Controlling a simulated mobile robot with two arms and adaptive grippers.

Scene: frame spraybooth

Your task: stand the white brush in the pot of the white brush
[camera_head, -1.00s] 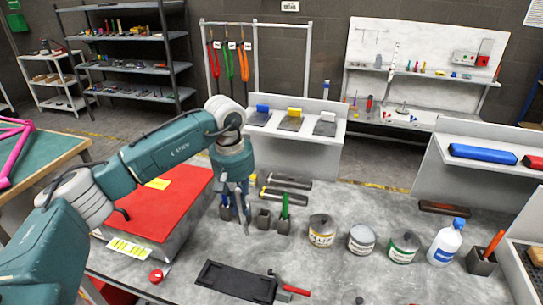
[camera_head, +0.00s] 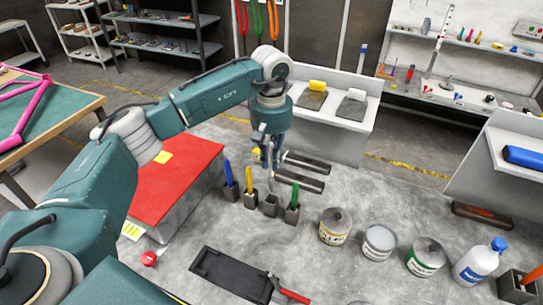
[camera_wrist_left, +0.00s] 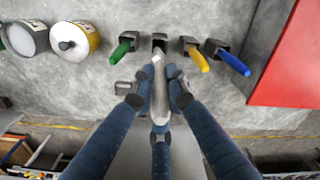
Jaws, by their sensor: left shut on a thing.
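My left gripper (camera_head: 271,150) is shut on the white brush (camera_wrist_left: 165,75), whose pale end points down in the head view (camera_head: 270,182). The brush is above a small dark pot with no brush in it (camera_head: 270,206). In the left wrist view this pot (camera_wrist_left: 158,38) shows just beyond the brush tip, partly covered by it. I cannot tell whether the tip has entered the pot. The fingers (camera_wrist_left: 160,95) wrap the brush in the left wrist view. My right gripper is not in view.
Pots with a green brush (camera_head: 293,198), a yellow brush (camera_head: 249,180) and a blue brush (camera_head: 229,174) stand close beside the empty pot. Paint cans (camera_head: 335,227) stand to the right, a red-topped box (camera_head: 175,175) to the left, a black tray (camera_head: 232,276) in front.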

